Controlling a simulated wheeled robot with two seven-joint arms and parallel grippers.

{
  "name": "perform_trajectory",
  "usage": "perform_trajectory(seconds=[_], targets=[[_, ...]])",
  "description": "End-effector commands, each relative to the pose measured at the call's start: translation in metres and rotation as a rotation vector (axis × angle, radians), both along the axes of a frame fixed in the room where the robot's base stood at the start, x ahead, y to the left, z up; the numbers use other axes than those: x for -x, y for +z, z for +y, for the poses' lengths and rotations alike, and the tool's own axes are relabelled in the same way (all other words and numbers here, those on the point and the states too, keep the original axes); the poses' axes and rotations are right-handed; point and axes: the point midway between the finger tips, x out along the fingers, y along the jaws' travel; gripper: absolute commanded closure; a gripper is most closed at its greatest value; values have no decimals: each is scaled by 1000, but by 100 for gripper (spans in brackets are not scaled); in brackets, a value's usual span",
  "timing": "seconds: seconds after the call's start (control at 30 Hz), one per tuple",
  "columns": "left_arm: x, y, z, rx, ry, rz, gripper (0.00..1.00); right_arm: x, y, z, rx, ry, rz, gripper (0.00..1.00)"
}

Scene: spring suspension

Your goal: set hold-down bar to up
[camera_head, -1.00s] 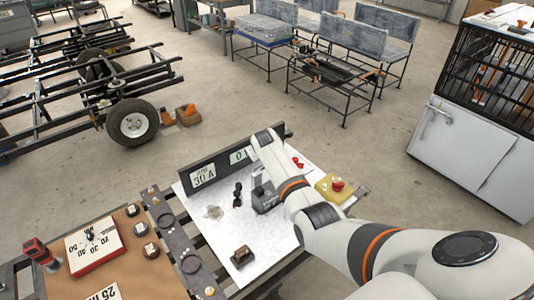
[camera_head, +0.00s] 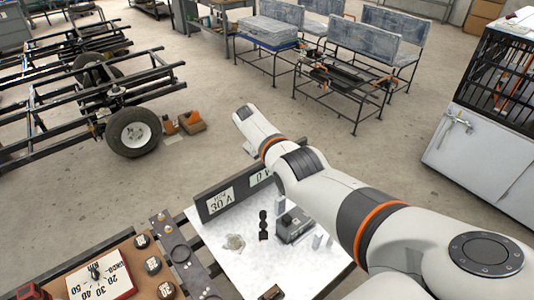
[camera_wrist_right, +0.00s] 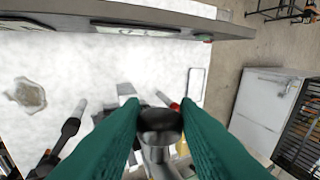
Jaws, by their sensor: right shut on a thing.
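In the right wrist view, my right gripper (camera_wrist_right: 160,112) has its two green fingers closed on a dark, round-ended metal piece (camera_wrist_right: 160,128). It looks like part of the hold-down bar, but I cannot tell for sure. A lighter metal stem continues below it. In the head view, my right arm reaches across the white bench top and its gripper is hidden. A grey block (camera_head: 294,226) with short upright metal posts (camera_head: 318,241) beside it stands on that bench, left of the arm. My left gripper is not in view.
A dark panel (camera_head: 220,201) with number labels stands along the bench's far edge. A wooden board with knobs and a dial plate (camera_head: 100,278) is at the lower left. The white bench top (camera_head: 230,270) has clear patches.

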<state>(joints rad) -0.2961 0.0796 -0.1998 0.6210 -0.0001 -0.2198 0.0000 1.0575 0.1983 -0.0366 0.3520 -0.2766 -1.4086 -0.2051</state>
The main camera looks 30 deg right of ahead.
Motion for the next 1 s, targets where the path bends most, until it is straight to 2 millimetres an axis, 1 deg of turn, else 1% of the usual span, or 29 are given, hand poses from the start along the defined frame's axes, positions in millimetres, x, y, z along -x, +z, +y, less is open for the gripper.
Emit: perform_trajectory(seconds=[0.53,0.57,0.6,0.67,0.9,1.0], targets=[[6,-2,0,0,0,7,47,3,-2,1,2,2,22,100],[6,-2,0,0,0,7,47,3,-2,1,2,2,22,67],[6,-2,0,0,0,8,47,3,-2,1,2,2,22,61],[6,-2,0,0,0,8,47,3,-2,1,1,1,22,51],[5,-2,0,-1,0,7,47,3,-2,1,1,1,23,50],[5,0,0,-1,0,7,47,2,2,2,2,1,22,50]])
